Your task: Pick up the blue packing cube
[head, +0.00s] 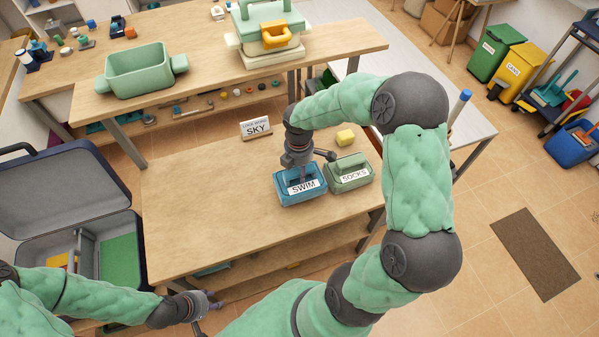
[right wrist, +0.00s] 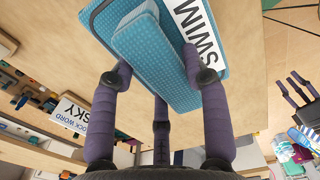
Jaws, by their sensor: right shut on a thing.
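The blue packing cube (head: 302,190), labelled SWIM, sits on the wooden table beside the green cube labelled SOCKS. My right gripper (head: 302,176) comes down on it from above. In the right wrist view the blue cube (right wrist: 206,69) fills the top middle, and the fingers of my right gripper (right wrist: 156,72) are shut on its raised top part. In the head view its base appears to be at the tabletop; I cannot tell whether it is clear of it. My left gripper (head: 208,309) is low at the table's front left, its fingers apart and empty.
A SKY sign (head: 256,129) stands at the table's back. An open suitcase (head: 62,192) is at the left. The table's left half is clear.

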